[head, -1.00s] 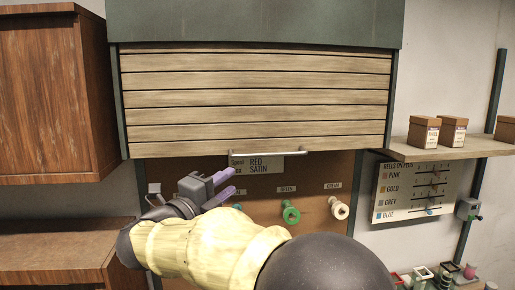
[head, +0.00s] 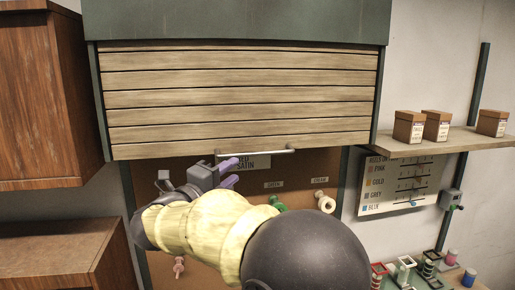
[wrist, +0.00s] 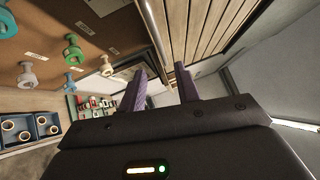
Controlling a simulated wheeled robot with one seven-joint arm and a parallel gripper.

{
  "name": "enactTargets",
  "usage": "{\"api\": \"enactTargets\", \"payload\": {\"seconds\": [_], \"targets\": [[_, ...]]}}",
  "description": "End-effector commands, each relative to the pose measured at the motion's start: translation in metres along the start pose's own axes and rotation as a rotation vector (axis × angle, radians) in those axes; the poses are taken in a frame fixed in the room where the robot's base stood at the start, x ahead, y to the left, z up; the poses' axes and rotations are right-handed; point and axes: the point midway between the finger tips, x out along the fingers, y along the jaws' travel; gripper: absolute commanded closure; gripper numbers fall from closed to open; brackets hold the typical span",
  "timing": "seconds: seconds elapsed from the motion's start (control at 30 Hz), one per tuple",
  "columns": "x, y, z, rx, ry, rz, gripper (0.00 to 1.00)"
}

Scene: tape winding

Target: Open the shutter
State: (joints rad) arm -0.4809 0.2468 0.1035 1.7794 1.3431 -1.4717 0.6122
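The shutter (head: 240,98) is made of pale wooden slats and hangs lowered over the upper part of a brown pegboard in the head view. Its thin metal handle (head: 270,152) runs along the bottom edge. My gripper (head: 233,171) is just below the handle's left part, with purple fingers pointing up and right. In the wrist view the two fingers (wrist: 159,80) are apart, and the slats (wrist: 195,28) show above and beyond them. The gripper is open and holds nothing that I can see. Whether the fingertips touch the handle, I cannot tell.
The pegboard (head: 290,175) carries several coloured spools and a sign behind the handle. A brown wall cabinet (head: 40,90) is at left, with a lower cabinet (head: 60,245) under it. A shelf (head: 440,142) with small boxes is at right. Reels stand at lower right.

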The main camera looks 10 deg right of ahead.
Motion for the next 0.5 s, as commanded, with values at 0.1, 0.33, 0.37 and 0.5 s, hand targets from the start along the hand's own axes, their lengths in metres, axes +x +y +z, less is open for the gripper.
{"api": "enactTargets", "payload": {"seconds": [0.1, 0.33, 0.37, 0.5], "targets": [[0.024, -0.004, 0.000, -0.002, 0.004, 0.000, 0.68], [0.063, -0.004, 0.000, -0.002, 0.003, 0.000, 0.68], [0.069, -0.004, 0.001, -0.002, 0.002, 0.000, 0.68], [0.089, -0.004, 0.003, -0.001, -0.005, 0.002, 0.68]]}}
